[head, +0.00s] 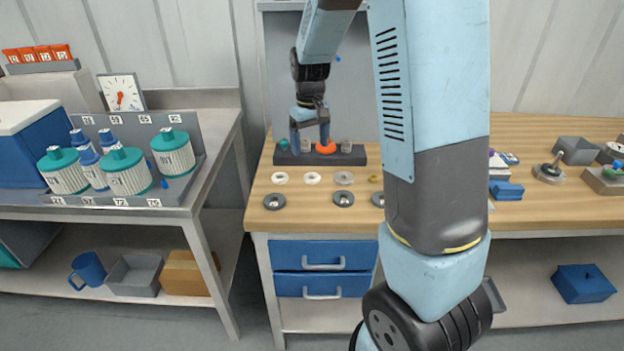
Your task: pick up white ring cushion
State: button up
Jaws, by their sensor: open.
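Small rings lie in a row on the wooden bench top in the head view. The whitest is a flat white ring (312,178), second from the left, which looks like the white ring cushion. A cream ring (280,178) lies to its left and a grey ring (343,178) to its right. My gripper (310,143) points down with its fingers apart and nothing visible between them. It appears in front of or above the dark rack, farther back than the rings. It is apart from the white ring.
A dark rack (290,158) with small pieces and an orange part (325,147) stands behind the rings. A yellow ring (375,178) and dark discs (274,201) lie nearby. My arm hides part of the bench. White-and-teal vessels (173,153) stand on the left table.

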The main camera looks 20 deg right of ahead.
send_over(312, 178)
jog(key=s, duration=0.1)
jog(key=f, duration=0.3)
jog(key=a+f, duration=0.1)
jog(key=f, duration=0.1)
jog(key=shift+s+f, duration=0.15)
jog(key=shift+f, duration=0.1)
jog(key=shift+d+f, duration=0.15)
jog(key=shift+f, duration=1.2)
jog(key=shift+d+f, duration=0.15)
jog(key=shift+f, duration=1.15)
jog(key=shift+c, duration=0.4)
jog(key=c, duration=1)
